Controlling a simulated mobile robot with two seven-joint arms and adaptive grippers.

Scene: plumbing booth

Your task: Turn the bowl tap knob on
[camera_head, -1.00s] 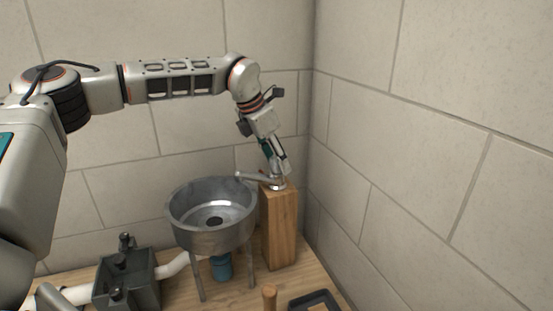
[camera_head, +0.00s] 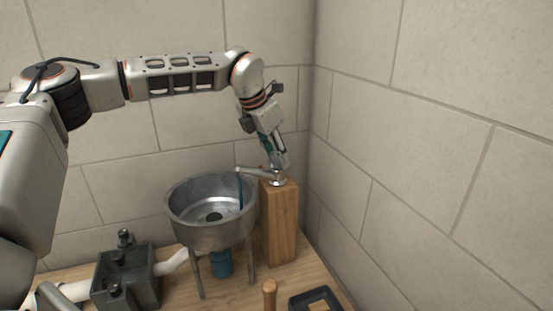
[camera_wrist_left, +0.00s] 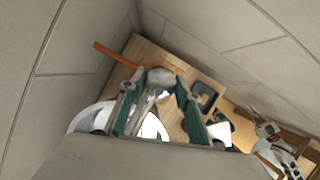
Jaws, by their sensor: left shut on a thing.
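The metal bowl (camera_head: 185,220) stands on thin legs in the head view. A wooden post (camera_head: 280,225) stands just right of it, and the tap sits on top with its spout (camera_head: 250,170) reaching left over the bowl. A thin blue stream (camera_head: 240,192) runs from the spout down into the bowl. My left gripper (camera_head: 279,170) comes down from above onto the tap, shut on its knob. In the left wrist view the grey rounded knob (camera_wrist_left: 159,77) shows between the two green-sided fingers.
A dark grey box (camera_head: 125,280) with fittings and a white pipe (camera_head: 172,265) lie left of the bowl. A wooden handle (camera_head: 269,295) and a dark tray (camera_head: 315,299) are at the front. Block walls stand close behind and right of the post.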

